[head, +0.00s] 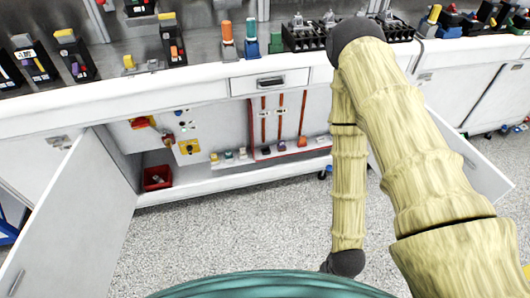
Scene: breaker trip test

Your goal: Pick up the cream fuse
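Several small fuse-like pieces stand in a row on the low shelf inside the open cabinet under the counter in the head view. My arm reaches up on the right and bends down again to a dark wrist joint in front of the cabinet. My gripper is not in view, so its state and hold do not show.
The cabinet doors (75,225) stand open at left and right. A red bin (157,178) sits at the cabinet's left, and red rods (281,118) stand inside. The counter (130,90) above holds breakers and a closed drawer (270,82) below its edge. The speckled floor in front is clear.

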